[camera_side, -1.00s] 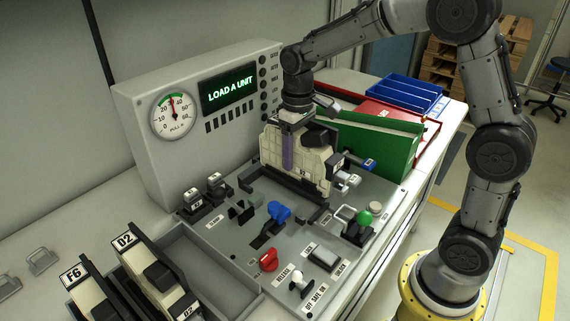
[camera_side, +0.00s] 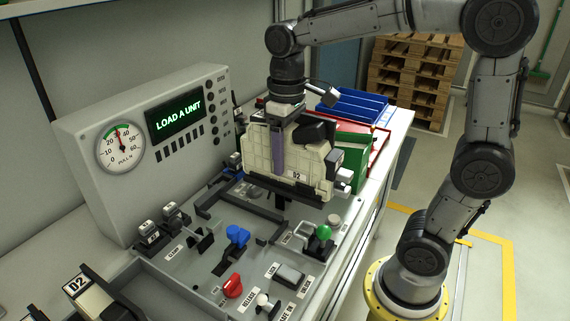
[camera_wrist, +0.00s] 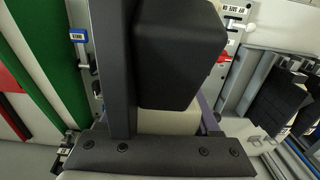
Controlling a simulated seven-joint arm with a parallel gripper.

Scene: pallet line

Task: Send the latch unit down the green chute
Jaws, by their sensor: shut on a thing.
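The latch unit (camera_side: 257,152), a cream body with black parts and a D2 label, hangs upright from my gripper (camera_side: 279,140) in the side view. My gripper is shut on it from above. The unit is above the grey test plate, with the dark nest frame (camera_side: 212,203) below and left of it. In the wrist view the unit's black block (camera_wrist: 180,55) fills the middle. The green chute (camera_side: 352,158) stands behind and right of the unit, partly hidden by it. Its green wall also shows at the left of the wrist view (camera_wrist: 45,55).
A red chute (camera_side: 381,143) and blue tray (camera_side: 355,104) lie beyond the green one. The gauge console (camera_side: 85,150) reads LOAD A UNIT. The plate carries a blue handle (camera_side: 237,236), red knob (camera_side: 232,286) and green-knobbed lever (camera_side: 323,232). Another D2 unit (camera_side: 92,296) stands front left.

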